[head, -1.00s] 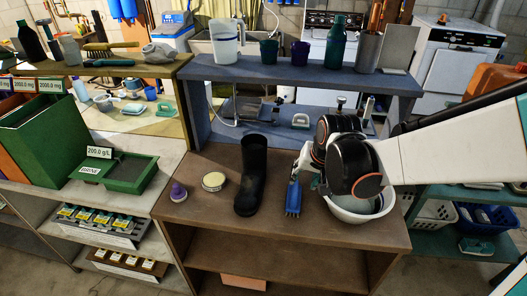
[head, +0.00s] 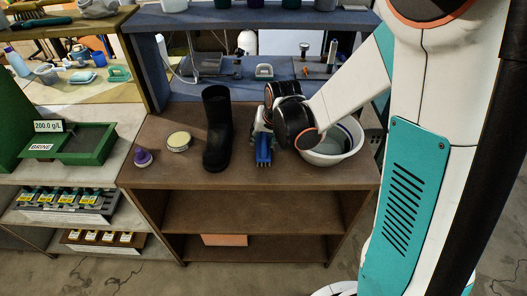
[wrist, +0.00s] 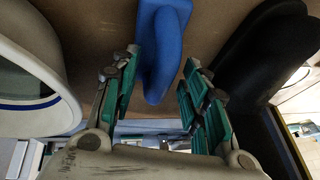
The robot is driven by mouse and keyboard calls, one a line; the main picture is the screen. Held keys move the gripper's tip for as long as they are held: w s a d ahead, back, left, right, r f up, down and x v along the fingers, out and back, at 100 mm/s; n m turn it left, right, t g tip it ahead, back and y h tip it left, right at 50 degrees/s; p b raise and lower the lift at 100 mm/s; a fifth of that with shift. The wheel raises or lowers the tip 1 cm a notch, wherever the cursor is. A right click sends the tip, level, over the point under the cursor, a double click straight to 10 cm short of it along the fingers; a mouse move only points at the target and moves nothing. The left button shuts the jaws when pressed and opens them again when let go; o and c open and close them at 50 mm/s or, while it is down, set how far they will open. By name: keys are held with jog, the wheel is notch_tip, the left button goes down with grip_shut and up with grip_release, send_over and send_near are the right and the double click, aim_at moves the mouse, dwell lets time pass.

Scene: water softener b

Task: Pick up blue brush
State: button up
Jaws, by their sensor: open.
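The blue brush (head: 263,152) lies on the brown wooden shelf top, between the black boot and the white bowl. In the wrist view its blue handle (wrist: 162,50) shows between the two fingers. My gripper (wrist: 160,85) is open, with one green-padded finger on each side of the handle. I cannot tell whether the fingers touch it. In the head view my wrist covers the upper end of the brush and most of the gripper.
The black boot (head: 216,130) stands close left of the brush. The white bowl (head: 335,150) stands close right, partly behind my arm. A round tin (head: 179,141) and a purple object (head: 142,158) are further left. A blue shelf (head: 230,18) rises behind.

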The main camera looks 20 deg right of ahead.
jog(key=shift+f, duration=0.1)
grip_shut()
dwell(0.3)
notch_tip(320, 180, up, 20)
jog(key=p, duration=0.5)
jog(key=shift+p, duration=0.4)
jog(key=shift+s, duration=0.1)
